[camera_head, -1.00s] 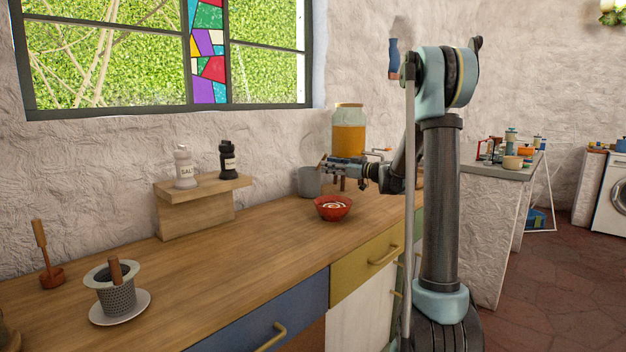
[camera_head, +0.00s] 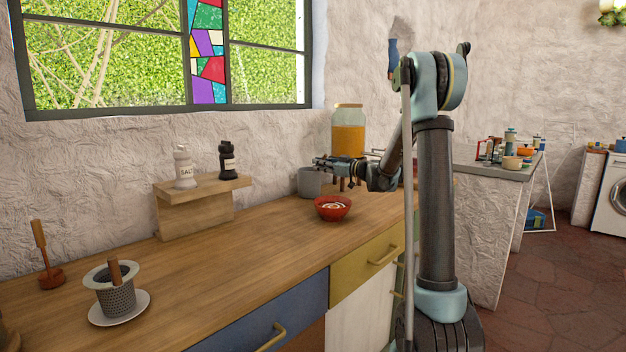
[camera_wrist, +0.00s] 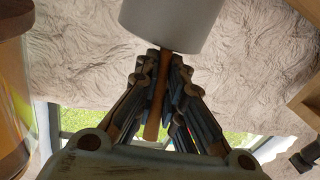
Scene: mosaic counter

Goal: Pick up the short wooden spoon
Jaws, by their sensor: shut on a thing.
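In the wrist view, a short wooden spoon handle (camera_wrist: 155,105) runs between the two fingers of my gripper (camera_wrist: 164,65). The fingers are shut on it, one on each side. The handle's upper end in that picture meets the edge of a grey pot (camera_wrist: 172,22), which hides the rest of the spoon. In the head view, my gripper (camera_head: 320,162) is just above the grey pot (camera_head: 309,184) at the back of the wooden counter (camera_head: 225,280). The spoon is too small to make out clearly there. I cannot tell whether its hidden end is still inside the pot.
A glass jar of orange liquid (camera_head: 348,138) stands close behind my gripper. A red bowl (camera_head: 333,211) sits in front of the pot. A wooden riser (camera_head: 195,212) bears salt and pepper mills. A mesh cup (camera_head: 117,297) stands at the left; mid-counter is clear.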

